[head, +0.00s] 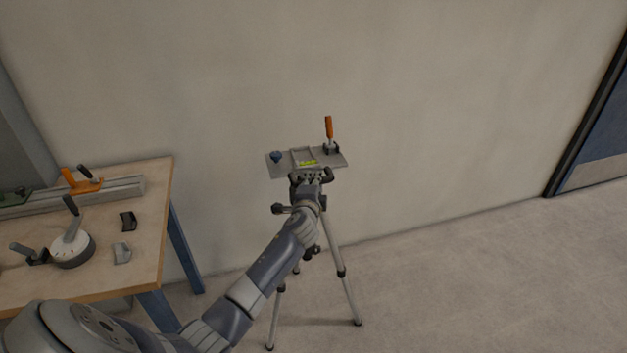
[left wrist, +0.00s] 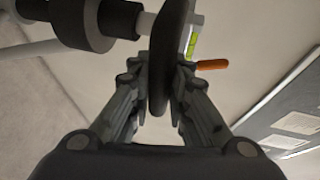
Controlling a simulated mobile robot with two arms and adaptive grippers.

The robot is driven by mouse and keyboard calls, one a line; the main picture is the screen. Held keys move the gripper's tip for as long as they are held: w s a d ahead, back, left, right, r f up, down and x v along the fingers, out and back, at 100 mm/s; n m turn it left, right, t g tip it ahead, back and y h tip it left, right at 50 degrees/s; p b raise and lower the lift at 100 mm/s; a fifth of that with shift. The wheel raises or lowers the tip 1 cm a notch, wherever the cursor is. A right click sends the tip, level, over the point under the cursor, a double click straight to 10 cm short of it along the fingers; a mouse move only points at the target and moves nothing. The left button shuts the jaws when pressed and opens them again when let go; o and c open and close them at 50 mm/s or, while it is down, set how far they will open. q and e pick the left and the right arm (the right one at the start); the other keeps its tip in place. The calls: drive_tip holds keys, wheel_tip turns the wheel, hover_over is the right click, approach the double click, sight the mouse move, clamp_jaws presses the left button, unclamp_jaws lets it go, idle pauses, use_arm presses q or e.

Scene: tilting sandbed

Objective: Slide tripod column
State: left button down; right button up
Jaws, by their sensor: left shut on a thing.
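The tripod (head: 342,272) stands on the floor in front of the wall, with light metal legs and dark joints. On top is a tilted grey plate (head: 279,170) carrying a yellow-green level (head: 306,163), a blue knob (head: 276,155) and an orange-handled clamp (head: 329,127). My left gripper (head: 310,175) is at the tripod's top, just below the plate's near edge. In the left wrist view its fingers are shut on a dark disc-like head (left wrist: 172,50). A short light column section (left wrist: 146,25) joins it to a thick dark collar (left wrist: 95,25). My left arm hides part of the tripod.
A wooden-topped bench (head: 150,200) with blue legs stands at the left. It holds a metal rail (head: 120,190), a round white-topped device (head: 72,248) and small dark parts. Open floor (head: 480,270) lies at the right, with a blue door (head: 600,140) beyond.

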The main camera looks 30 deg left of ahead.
use_arm(q)
drive_tip(key=shift+d+f, duration=0.1)
drive_tip(key=shift+f, duration=0.55)
drive_tip(key=c, duration=1.7)
unclamp_jaws()
drive_tip(key=shift+o, duration=1.1)
drive_tip(key=shift+r, duration=0.25)
drive_tip(key=shift+s, duration=0.1)
drive_tip(key=v, duration=1.2)
